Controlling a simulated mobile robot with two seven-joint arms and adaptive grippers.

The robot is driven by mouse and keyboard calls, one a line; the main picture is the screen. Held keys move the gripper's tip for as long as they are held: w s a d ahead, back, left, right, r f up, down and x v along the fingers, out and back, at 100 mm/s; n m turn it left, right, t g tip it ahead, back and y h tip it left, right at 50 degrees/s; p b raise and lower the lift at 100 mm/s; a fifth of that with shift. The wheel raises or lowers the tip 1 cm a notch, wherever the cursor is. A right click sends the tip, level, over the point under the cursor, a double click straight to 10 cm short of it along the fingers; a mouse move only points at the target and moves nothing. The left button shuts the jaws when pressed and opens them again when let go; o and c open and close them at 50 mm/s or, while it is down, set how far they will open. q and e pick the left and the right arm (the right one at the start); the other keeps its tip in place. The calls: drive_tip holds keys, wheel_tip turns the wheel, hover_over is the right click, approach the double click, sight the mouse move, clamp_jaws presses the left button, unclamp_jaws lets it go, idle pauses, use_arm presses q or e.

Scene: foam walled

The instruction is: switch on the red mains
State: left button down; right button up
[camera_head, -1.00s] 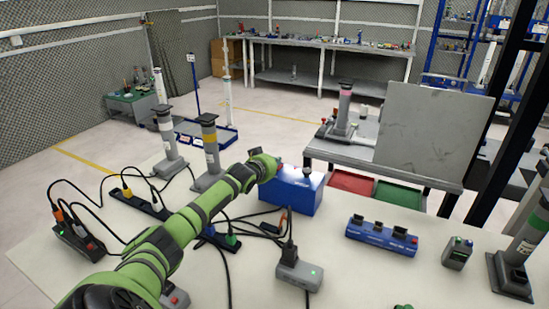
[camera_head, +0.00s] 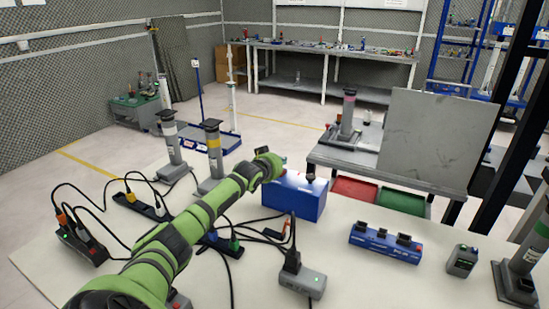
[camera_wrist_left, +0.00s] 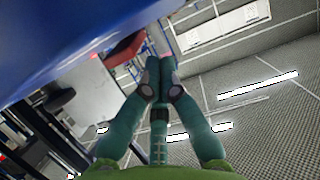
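My left gripper (camera_head: 270,163) is above the left end of a blue box (camera_head: 297,198) on the white table. In the left wrist view its green fingers (camera_wrist_left: 160,70) come together at the tips, with nothing seen between them. The blue box fills the upper left there (camera_wrist_left: 60,40). A red part (camera_wrist_left: 125,47) shows at the box's edge; I cannot tell whether it belongs to the box or lies behind it. A black knob (camera_head: 310,172) stands on the box top. No red mains switch is clearly visible. My right gripper is out of view.
Black cables and power strips (camera_head: 137,205) lie left of the box. A grey plug unit (camera_head: 302,281) is in front, with a blue socket block (camera_head: 385,243) to the right. Red (camera_head: 357,188) and green bins (camera_head: 400,198) sit behind.

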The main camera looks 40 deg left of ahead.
use_arm(q)
drive_tip(key=r+p, duration=0.2)
drive_tip(key=r, duration=0.1)
drive_tip(key=shift+w+r+p, duration=0.2)
drive_tip(key=shift+r+p, duration=0.1)
drive_tip(key=shift+p, duration=0.05)
drive_tip(key=shift+s, duration=0.25)
drive_tip(key=b+v, duration=0.1)
drive_tip(key=v, duration=0.8)
drive_tip(key=shift+r, duration=0.35)
